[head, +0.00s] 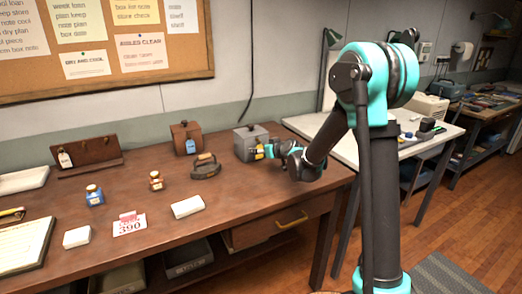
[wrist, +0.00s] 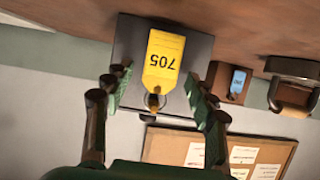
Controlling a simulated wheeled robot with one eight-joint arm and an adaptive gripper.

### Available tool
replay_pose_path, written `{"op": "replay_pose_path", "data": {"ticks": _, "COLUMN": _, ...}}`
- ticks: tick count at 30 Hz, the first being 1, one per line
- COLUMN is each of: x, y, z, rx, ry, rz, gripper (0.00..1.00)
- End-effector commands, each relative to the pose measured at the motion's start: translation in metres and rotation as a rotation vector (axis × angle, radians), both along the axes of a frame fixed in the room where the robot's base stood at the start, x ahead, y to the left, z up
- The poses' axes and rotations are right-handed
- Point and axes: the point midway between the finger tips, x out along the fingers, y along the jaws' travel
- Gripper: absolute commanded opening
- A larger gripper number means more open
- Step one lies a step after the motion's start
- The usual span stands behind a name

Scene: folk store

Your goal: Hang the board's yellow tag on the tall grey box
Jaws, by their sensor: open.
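The grey box (head: 244,142) stands at the back right of the desk; the wrist view, which is upside down, shows it too (wrist: 126,55). The yellow tag (wrist: 163,58), marked 705, lies against its front face, its holed end at a small peg. I cannot tell for sure whether the peg passes through the hole. In the head view the tag (head: 259,153) is a small yellow patch. My gripper (head: 268,151) is at the box's front right. Its open fingers (wrist: 157,86) stand either side of the tag's holed end, apart from it. The brown board (head: 88,150) at left bears a white tag (head: 65,160).
A brown box (head: 184,135) with a blue tag (head: 190,147) and a dark iron-like object (head: 205,167) stand left of the grey box. Two small bottles, white blocks and a 390 card (head: 130,225) lie nearer. The desk's front right is clear.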

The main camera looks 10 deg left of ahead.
Motion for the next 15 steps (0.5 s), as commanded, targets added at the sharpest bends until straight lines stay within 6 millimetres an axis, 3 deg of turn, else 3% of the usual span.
{"op": "replay_pose_path", "data": {"ticks": 5, "x": -0.012, "y": -0.01, "z": 0.007, "rx": 0.0, "ry": 0.0, "rz": -0.001, "gripper": 0.57}}
{"op": "replay_pose_path", "data": {"ticks": 15, "x": -0.056, "y": -0.043, "z": 0.029, "rx": 0.0, "ry": 0.0, "rz": -0.002, "gripper": 0.57}}
